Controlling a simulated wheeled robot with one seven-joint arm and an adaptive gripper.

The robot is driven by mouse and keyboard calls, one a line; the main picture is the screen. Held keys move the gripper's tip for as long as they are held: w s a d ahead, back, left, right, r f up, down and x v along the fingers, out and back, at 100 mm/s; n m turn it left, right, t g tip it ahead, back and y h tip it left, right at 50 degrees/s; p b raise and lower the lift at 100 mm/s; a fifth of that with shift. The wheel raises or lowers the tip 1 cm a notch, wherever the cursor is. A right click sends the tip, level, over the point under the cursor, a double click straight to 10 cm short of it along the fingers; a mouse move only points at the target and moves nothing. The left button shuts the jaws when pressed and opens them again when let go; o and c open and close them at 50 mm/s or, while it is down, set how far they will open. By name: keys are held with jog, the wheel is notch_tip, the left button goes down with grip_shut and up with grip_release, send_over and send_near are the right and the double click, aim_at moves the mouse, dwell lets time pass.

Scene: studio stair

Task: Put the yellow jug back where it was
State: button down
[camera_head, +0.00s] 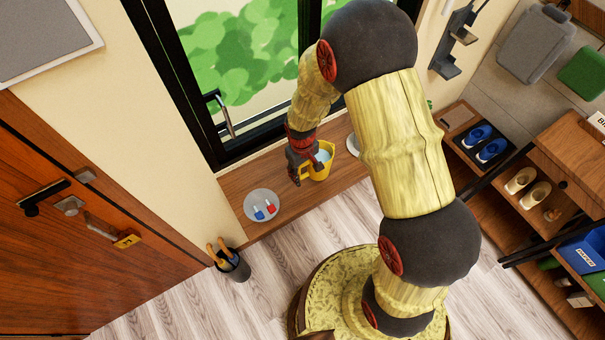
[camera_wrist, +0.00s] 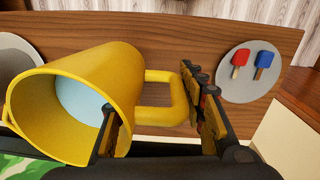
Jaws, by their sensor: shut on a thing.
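The yellow jug (camera_head: 325,170) is at the wooden sill under the window, with something pale blue inside. In the wrist view the jug (camera_wrist: 95,85) shows its open mouth towards the camera and its handle (camera_wrist: 165,118) pointing right. My gripper (camera_head: 303,160) is shut on the jug at its handle side. In the wrist view one finger of my gripper (camera_wrist: 160,120) overlaps the jug's wall and the other is just right of the handle. Whether the jug's base touches the sill cannot be told.
On the sill (camera_head: 235,190), a grey round plate (camera_head: 262,205) holds a red and a blue item, left of the jug. A pale dish (camera_head: 352,146) is to its right, partly hidden by my arm. A dark holder (camera_head: 235,266) stands on the floor; a shoe shelf (camera_head: 478,145) is right.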

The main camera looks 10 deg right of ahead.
jog(key=shift+w+d+f, duration=0.15)
jog(key=shift+w+f, duration=0.8)
jog(key=shift+f, duration=0.2)
jog(key=shift+w+f+p, duration=0.1)
jog(key=shift+f+p, duration=0.3)
jog(key=shift+f, duration=1.15)
jog(key=shift+f, duration=0.2)
jog(key=c, duration=1.1)
grip_release()
jog(key=shift+r, duration=0.15)
